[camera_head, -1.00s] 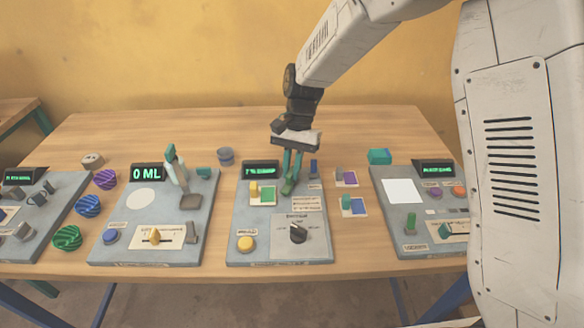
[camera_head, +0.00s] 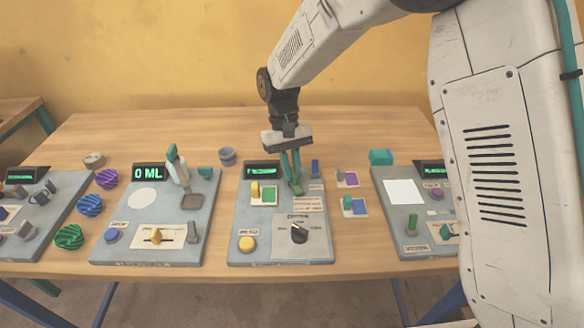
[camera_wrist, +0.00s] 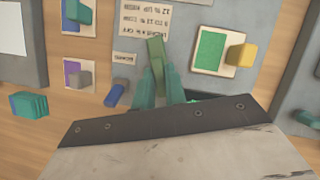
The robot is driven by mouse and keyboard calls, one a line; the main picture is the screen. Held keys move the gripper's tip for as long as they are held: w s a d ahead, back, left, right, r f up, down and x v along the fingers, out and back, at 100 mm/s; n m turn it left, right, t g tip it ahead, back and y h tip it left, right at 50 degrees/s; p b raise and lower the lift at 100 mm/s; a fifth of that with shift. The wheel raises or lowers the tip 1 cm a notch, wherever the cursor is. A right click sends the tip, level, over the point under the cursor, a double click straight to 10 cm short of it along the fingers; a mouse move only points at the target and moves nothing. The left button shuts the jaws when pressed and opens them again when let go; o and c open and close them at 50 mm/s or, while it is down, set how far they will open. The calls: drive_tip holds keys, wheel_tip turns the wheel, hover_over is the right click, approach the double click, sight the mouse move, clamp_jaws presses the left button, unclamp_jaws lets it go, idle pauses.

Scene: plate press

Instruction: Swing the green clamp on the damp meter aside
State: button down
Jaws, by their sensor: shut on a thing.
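The damp meter is the grey panel (camera_head: 240,222) in the middle of the bench, with a lit display (camera_head: 262,171) at its back. The green clamp (camera_head: 297,189) is at its upper right, beside the green sample card (camera_head: 269,194). My gripper (camera_head: 292,178) reaches down from above, with its teal fingers closed on the clamp. In the wrist view the green clamp (camera_wrist: 156,54) sticks out beyond the fingertips of my gripper (camera_wrist: 160,82). The fingers and the dark palm hide the clamp's base.
A blue post (camera_head: 315,168) stands just right of the clamp, and a yellow block (camera_head: 255,189) to its left. A black knob (camera_head: 299,234) and yellow button (camera_head: 247,244) are nearer the front. Sample cards (camera_head: 355,207) lie right of the panel. Other panels flank it.

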drive_tip(key=shift+w+a+r, duration=0.1)
idle(0.3)
drive_tip(key=c, duration=1.4)
unclamp_jaws()
drive_tip(key=shift+c, duration=0.2)
drive_tip(key=v, duration=0.7)
drive_tip(key=shift+r, duration=0.35)
drive_tip(key=shift+a, duration=0.15)
